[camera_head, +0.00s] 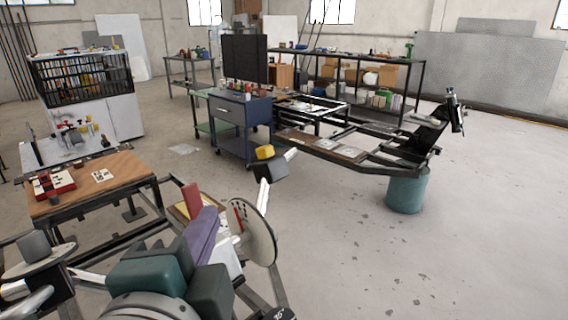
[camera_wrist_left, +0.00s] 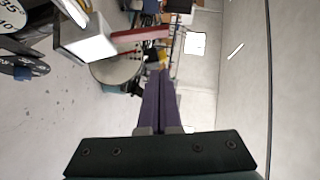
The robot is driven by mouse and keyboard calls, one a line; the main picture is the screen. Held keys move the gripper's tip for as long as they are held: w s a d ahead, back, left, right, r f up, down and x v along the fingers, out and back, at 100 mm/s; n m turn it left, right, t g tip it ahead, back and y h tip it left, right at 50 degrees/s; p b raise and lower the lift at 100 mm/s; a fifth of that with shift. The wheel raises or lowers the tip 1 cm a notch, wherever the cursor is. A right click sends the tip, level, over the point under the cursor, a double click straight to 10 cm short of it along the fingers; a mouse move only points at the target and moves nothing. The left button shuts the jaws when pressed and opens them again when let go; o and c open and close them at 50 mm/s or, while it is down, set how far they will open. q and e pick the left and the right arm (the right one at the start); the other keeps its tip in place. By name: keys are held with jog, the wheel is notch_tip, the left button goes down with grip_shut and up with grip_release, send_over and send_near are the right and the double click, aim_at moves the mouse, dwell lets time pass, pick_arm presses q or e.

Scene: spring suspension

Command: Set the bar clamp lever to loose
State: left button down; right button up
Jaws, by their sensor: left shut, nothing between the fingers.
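A red bar (camera_head: 192,199), which looks like the clamp lever, stands up just left of my left gripper in the head view. In the left wrist view a red bar (camera_wrist_left: 140,35) sticks out from a pale block (camera_wrist_left: 85,38). I cannot tell its loose or tight setting. My left gripper (camera_head: 211,211) has purple fingers closed together, with nothing between them. In the left wrist view the closed fingers (camera_wrist_left: 158,76) point toward the area below the red bar, and no contact is clear. My right gripper is not in view.
A round pale plate (camera_head: 255,230) stands close right of the left gripper. A wooden-topped bench (camera_head: 125,172) is on the left, and a blue cart (camera_head: 240,125) stands behind. The floor at right is clear.

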aim_at(186, 201)
pick_arm(q)
jog(key=shift+w+a+f+p, duration=0.15)
jog(key=shift+w+a+f, duration=0.1)
jog(key=shift+w+a, duration=0.4)
jog(key=shift+w+a+f+p, duration=0.1)
jog(key=shift+w+a+f, duration=0.1)
jog(key=shift+w+a, duration=0.45)
jog(key=shift+w+a+f+p, duration=0.15)
jog(key=shift+w+a+f, duration=0.15)
jog(key=shift+w, duration=0.6)
jog(key=shift+a, duration=0.15)
jog(key=shift+w+a, duration=0.25)
jog(key=shift+w+a+f+b, duration=0.15)
jog(key=shift+w+a+b, duration=0.15)
jog(key=shift+a+b, duration=0.2)
jog(key=shift+a, duration=0.1)
